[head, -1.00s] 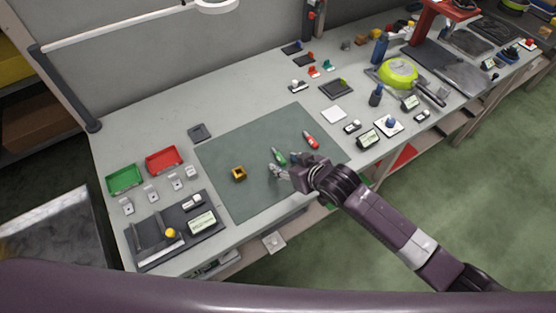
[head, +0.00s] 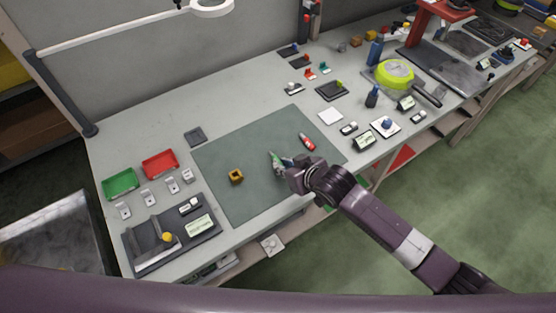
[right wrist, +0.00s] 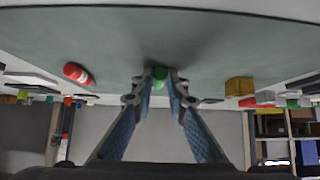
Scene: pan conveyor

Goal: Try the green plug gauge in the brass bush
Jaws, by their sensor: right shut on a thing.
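The brass bush (head: 236,176) sits on the green mat (head: 225,150), left of my right gripper. It also shows in the right wrist view (right wrist: 240,87). My right gripper (head: 279,164) is over the mat and shut on the green plug gauge (head: 273,157). In the right wrist view the green end of the gauge (right wrist: 160,73) shows between the two fingertips (right wrist: 159,90). The rest of the gauge is hidden by the fingers, and I cannot tell whether it is clear of the mat. The red plug gauge (head: 306,141) lies on the mat to the right. My left gripper is not in view.
A green tray (head: 119,184) and a red tray (head: 160,163) stand at the left of the bench. A dark fixture (head: 172,235) with a display is at the front left. A lime pan (head: 394,74) is at the right. The mat between gauge and bush is clear.

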